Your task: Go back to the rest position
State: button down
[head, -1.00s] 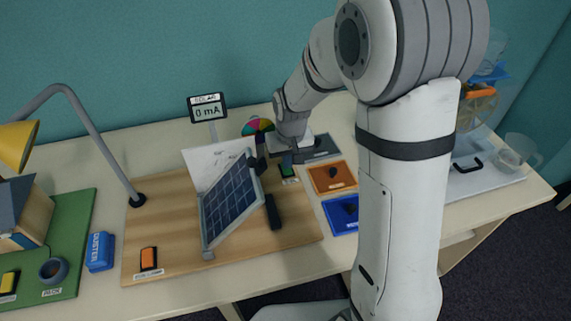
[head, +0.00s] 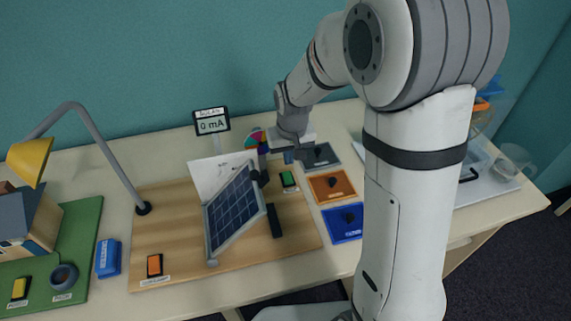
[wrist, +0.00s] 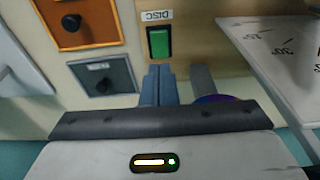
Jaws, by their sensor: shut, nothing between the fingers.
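My gripper (head: 289,156) hangs over the back right part of the wooden board, behind the solar panel and near the green switch (head: 288,180). In the wrist view the closed fingers (wrist: 158,84) point at the green switch (wrist: 159,42) labelled DISC, with nothing between them. They look apart from the switch. The tilted solar panel (head: 235,209) stands on the board (head: 172,215) with a white angle card (head: 207,175) behind it. The meter (head: 211,122) reads 0 mA.
Grey (head: 321,156), orange (head: 331,187) and blue (head: 342,222) trays lie right of the board. The lamp (head: 28,160) arches over the left side. A blue duster (head: 109,258) lies beside the green mat (head: 82,220). My arm hides part of the table's right.

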jog(key=s+d+r, duration=0.3)
jog(key=s+r, duration=0.1)
jog(key=s, duration=0.3)
jog(key=s+d+r+m, duration=0.1)
jog(key=s+d+r, duration=0.3)
jog(key=s, duration=0.3)
jog(key=s+d+r+m+t, duration=0.1)
jog(key=s+d+r, duration=0.2)
jog(key=s, duration=0.3)
jog(key=shift+s+d+r, duration=0.2)
jog(key=shift+s+r, duration=0.2)
jog(key=shift+r, duration=0.35)
